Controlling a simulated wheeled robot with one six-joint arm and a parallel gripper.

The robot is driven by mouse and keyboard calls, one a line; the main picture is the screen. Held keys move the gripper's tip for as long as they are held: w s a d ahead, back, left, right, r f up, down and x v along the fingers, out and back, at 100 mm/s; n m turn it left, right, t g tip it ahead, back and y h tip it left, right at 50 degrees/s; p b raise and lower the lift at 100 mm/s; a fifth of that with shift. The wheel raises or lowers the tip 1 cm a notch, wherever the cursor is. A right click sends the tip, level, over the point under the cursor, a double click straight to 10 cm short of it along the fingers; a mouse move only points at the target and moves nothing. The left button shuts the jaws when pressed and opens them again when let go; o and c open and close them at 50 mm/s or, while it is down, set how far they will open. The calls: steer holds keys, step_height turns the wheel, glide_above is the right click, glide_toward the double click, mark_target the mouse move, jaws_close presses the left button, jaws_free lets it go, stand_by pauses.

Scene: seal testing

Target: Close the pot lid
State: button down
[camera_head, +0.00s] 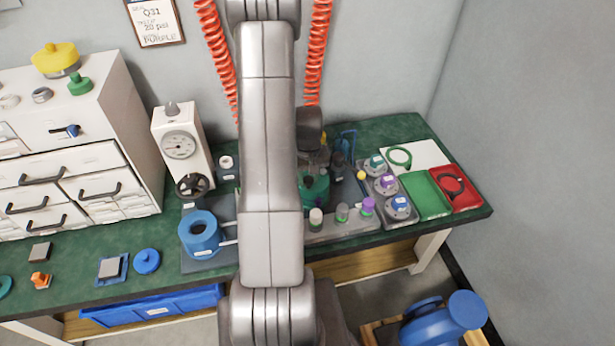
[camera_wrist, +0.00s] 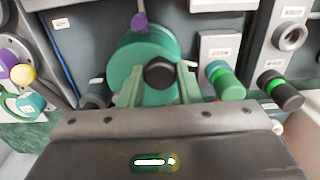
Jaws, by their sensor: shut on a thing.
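The green pot lid (camera_wrist: 143,65) is a round disc with a dark knob (camera_wrist: 158,73), in the middle of the wrist view. My gripper (camera_wrist: 159,68) has its two fingers on either side of the knob and is shut on it. In the head view, a green round part, seemingly the lid or pot (camera_head: 318,188), shows just right of my arm, which hides much of it. I cannot tell whether the lid is seated on the pot or swung open.
Beyond are round fittings (camera_head: 398,207), a green tray (camera_head: 425,195) and a red tray (camera_head: 466,187). A purple knob (camera_wrist: 140,22) is close to the lid.

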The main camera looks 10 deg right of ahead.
steer(key=shift+s+f, duration=0.15)
steer(key=shift+s, duration=0.2)
steer(key=c, duration=1.1)
jaws_free()
steer(key=shift+w, duration=0.1)
steer(key=shift+w+r, duration=0.1)
steer(key=shift+r, duration=0.55)
step_height(320, 180, up, 13)
steer(key=shift+f, duration=0.15)
